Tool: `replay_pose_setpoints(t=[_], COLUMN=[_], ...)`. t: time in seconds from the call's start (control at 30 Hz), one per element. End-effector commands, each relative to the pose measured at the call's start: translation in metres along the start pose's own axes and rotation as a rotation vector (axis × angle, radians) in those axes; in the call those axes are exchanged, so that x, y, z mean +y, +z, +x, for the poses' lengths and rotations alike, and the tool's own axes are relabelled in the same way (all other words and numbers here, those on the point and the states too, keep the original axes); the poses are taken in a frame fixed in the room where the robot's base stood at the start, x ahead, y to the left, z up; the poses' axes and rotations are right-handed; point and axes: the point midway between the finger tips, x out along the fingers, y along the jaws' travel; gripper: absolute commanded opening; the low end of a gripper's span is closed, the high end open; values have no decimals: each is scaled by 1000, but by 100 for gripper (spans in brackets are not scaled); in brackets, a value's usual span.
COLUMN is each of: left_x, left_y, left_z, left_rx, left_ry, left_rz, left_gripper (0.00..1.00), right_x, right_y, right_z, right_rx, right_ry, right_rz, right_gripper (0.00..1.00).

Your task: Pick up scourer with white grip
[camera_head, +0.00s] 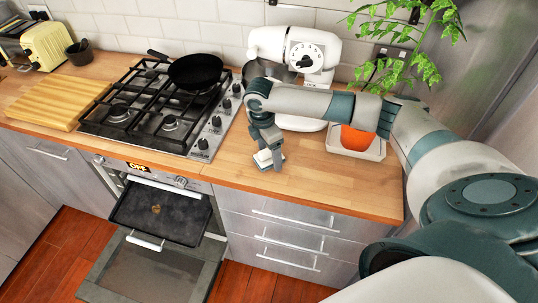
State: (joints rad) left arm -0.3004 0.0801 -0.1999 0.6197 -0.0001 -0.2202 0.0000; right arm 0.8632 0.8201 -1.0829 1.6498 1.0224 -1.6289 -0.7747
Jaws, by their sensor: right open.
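A small whitish thing (263,158), probably the scourer with the white grip, is on the wooden worktop (225,172) right of the stove. My right gripper (270,160) points down at it, with the fingers open around or just beside it. It is too small and partly covered to tell whether the fingers touch it. My left gripper is not in view.
A white stand mixer (297,50) stands behind my right gripper. A pot with an orange front (358,141) sits in a pale tray under my right forearm. The gas stove (150,115) holds a black pan (195,70). The oven door (150,272) hangs open below.

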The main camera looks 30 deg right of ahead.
Motion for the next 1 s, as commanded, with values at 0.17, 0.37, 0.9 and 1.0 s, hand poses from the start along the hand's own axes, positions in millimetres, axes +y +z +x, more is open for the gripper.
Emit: replay_pose_setpoints(t=[0.17, 0.37, 0.9, 1.0], left_x=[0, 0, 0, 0], left_y=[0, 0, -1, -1], left_z=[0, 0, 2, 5], left_rx=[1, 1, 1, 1], left_ry=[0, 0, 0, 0], left_rz=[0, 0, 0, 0], left_gripper=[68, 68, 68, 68], right_x=[0, 0, 0, 1], right_y=[0, 0, 0, 1], right_z=[0, 0, -3, -9], right_rx=[0, 0, 0, 1], right_ry=[0, 0, 1, 3], right_rz=[0, 0, 0, 0], right_gripper=[72, 67, 27, 27])
